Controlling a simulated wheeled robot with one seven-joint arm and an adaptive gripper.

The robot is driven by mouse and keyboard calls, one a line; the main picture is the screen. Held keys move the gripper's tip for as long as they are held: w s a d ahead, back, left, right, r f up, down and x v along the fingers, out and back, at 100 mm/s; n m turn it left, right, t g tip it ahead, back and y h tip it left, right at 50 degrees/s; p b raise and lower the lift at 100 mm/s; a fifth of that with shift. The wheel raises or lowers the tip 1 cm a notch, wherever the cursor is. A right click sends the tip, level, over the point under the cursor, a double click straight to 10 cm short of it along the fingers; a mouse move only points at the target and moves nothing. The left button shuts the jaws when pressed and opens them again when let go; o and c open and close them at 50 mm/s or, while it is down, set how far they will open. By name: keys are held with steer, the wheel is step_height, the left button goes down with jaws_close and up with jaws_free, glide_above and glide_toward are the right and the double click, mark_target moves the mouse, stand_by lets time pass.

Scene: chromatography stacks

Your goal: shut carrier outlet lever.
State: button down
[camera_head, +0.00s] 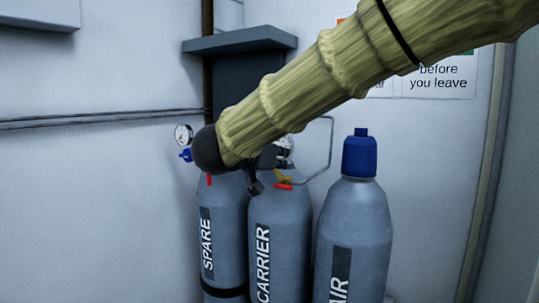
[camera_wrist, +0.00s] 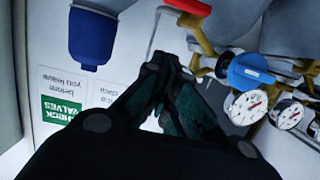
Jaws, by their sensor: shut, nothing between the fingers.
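The carrier cylinder (camera_head: 280,235) is grey with a white CARRIER label and stands in the middle. A red lever (camera_head: 284,186) on a brass fitting shows by its top, right of my gripper. What looks like the same red lever (camera_wrist: 188,6) is at the top of the wrist view, beyond my fingertips and to their right. My gripper (camera_head: 256,188) hangs in front of the cylinder's top, left of the lever. In the wrist view my gripper (camera_wrist: 168,85) has its dark fingers together with nothing between them. I cannot tell if they touch anything. My arm hides part of the regulator.
The SPARE cylinder (camera_head: 223,235), with its own red lever (camera_head: 209,180), stands left. The blue-capped AIR cylinder (camera_head: 352,225) stands right. A blue knob (camera_wrist: 247,72) and gauges (camera_wrist: 247,107) lie right of my fingers. A thin pipe (camera_head: 331,145) rises beside the carrier's regulator.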

mark_target(283, 187)
steer(key=shift+w+d+f+p, duration=0.15)
steer(key=shift+w+f, duration=0.1)
steer(key=shift+f, duration=0.5)
steer(key=shift+w+d+f+p, duration=0.1)
steer(key=shift+w+d+f, duration=0.15)
steer(key=shift+f, duration=0.5)
steer(key=shift+w+d+f+p, duration=0.1)
steer(key=shift+w+f, duration=0.15)
steer(key=shift+f, duration=0.5)
steer(key=shift+a, duration=0.1)
